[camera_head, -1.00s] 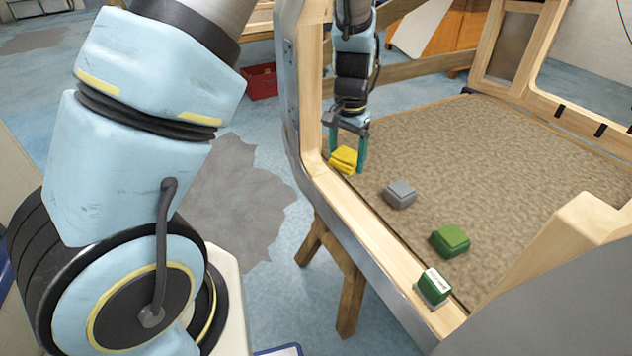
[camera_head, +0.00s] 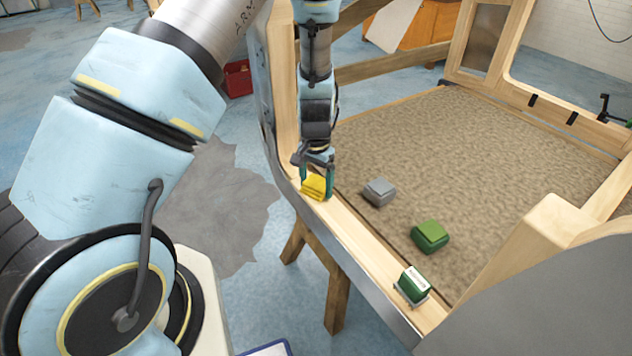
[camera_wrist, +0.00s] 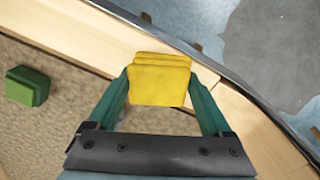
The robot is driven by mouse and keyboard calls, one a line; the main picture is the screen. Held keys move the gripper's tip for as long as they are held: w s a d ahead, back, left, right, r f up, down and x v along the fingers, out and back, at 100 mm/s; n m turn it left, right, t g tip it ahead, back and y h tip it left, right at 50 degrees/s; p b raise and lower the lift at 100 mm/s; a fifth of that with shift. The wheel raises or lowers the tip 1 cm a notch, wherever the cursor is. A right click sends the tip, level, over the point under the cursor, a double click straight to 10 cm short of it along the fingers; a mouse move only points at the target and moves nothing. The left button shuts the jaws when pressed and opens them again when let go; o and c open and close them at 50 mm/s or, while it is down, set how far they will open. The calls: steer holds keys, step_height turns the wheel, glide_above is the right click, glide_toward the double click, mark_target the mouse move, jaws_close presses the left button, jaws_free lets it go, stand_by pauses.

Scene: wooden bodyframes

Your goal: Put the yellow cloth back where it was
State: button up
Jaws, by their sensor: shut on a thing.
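The yellow cloth (camera_head: 315,186) is a small folded block. My gripper (camera_head: 316,184) is shut on it, with one teal finger on each side. In the wrist view the cloth (camera_wrist: 160,80) sits between the fingertips of my gripper (camera_wrist: 160,88), over the wooden sill (camera_wrist: 235,108) of the frame.
A grey folded block (camera_head: 379,191) and a green one (camera_head: 430,236) lie on the brown carpeted floor (camera_head: 440,150) inside the frame. A green-and-white box (camera_head: 412,285) stands on the sill to the right. A wooden post rises just left of my gripper.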

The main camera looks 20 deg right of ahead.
mark_target(316, 182)
steer(key=shift+f, duration=0.2)
steer(key=o, duration=1.2)
steer(key=shift+o, duration=0.2)
step_height(316, 182, up, 12)
steer(key=b, duration=0.3)
steer(key=s+a+r+n, duration=0.1)
steer(key=a+r+n, duration=0.1)
steer(key=a, duration=0.8)
steer(key=s+a+r+n+t, duration=0.1)
steer(key=a+r+n, duration=0.2)
steer(key=a, duration=0.7)
steer(key=s+a+r+n, duration=0.2)
steer(key=a+n, duration=0.3)
steer(key=a, duration=0.5)
steer(key=shift+r+t, duration=0.3)
steer(key=shift+r, duration=0.3)
steer(key=shift+a, duration=0.1)
